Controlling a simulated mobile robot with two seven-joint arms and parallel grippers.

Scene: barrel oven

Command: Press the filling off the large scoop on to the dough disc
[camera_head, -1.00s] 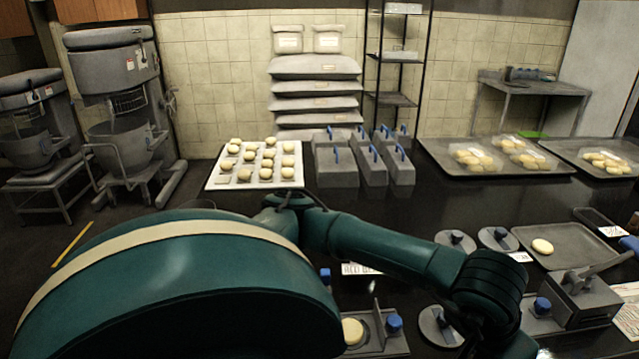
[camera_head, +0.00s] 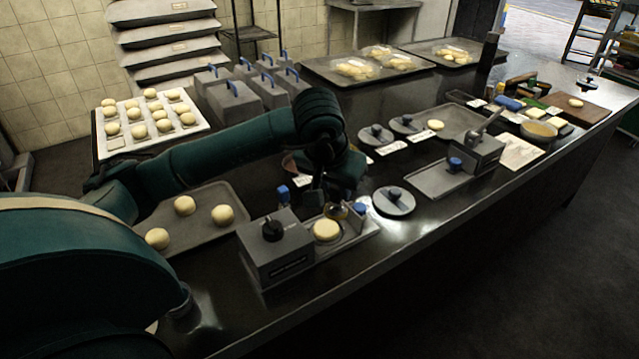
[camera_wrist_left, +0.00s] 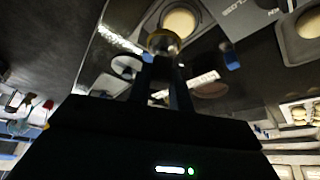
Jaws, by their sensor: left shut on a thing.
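A pale dough disc (camera_head: 326,231) lies on a small grey plate beside a grey box with a black knob. It also shows in the wrist view (camera_wrist_left: 180,22). My left gripper (camera_head: 322,196) is just behind and above the disc, pointing down. In the wrist view its fingers (camera_wrist_left: 164,75) are shut on a scoop (camera_wrist_left: 164,42) with a rounded metal end and a yellowish-brown top. In the head view the scoop (camera_head: 336,211) is small and partly hidden by the gripper. Whether it touches the disc cannot be told. My right gripper is not in view.
A grey box (camera_head: 277,250) and a blue knob (camera_head: 360,209) stand close around the disc. Round lidded discs (camera_head: 393,201) lie to the right. A tray (camera_head: 235,200) with dough balls is at left. The counter's front edge is near.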

